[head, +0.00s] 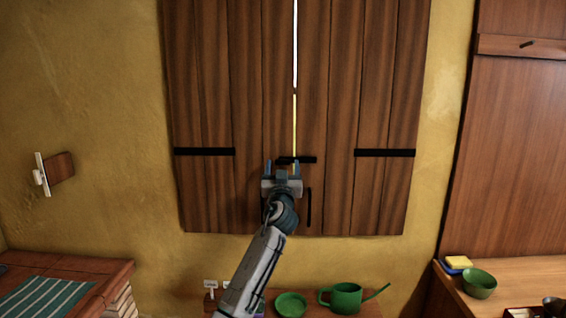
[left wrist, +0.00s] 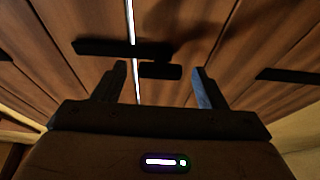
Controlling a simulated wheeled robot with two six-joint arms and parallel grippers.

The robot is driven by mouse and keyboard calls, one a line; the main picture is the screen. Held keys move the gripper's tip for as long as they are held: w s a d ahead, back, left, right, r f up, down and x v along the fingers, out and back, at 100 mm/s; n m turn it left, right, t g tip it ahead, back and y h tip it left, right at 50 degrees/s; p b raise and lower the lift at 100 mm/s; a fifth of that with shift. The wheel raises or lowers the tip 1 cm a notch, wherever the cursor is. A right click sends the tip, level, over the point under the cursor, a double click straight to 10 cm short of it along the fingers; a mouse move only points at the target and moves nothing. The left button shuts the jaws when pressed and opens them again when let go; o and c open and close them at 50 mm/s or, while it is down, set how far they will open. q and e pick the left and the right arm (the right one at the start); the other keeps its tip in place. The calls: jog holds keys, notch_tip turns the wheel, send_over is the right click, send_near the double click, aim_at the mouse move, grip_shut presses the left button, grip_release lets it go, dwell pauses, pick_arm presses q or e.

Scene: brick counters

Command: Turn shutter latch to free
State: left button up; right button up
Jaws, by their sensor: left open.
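The closed wooden shutters (head: 345,90) show in the head view, with a bright slit between the two leaves. The latch, a dark bar (head: 305,159), lies level across the slit near the lower part of the shutters. My left gripper (head: 282,168) is open just in front of and below it, hiding part of it. In the left wrist view a short dark bar (left wrist: 160,71) lies between the open fingers, and a longer dark bar (left wrist: 100,47) crosses the slit just above. I cannot tell whether the fingers touch either. My right gripper is out of view.
Black straps (head: 204,151) (head: 385,152) cross both leaves, and a thin upright dark bar (head: 308,207) is right of my gripper. Below stand a green watering can (head: 346,297) and a green bowl (head: 291,304). Counters flank the window, the right one holding another bowl (head: 479,284).

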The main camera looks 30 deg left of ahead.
pick_arm(q)
jog(key=shift+w+a+r, duration=0.2)
jog(key=shift+w, duration=0.15)
jog(key=shift+c, duration=0.4)
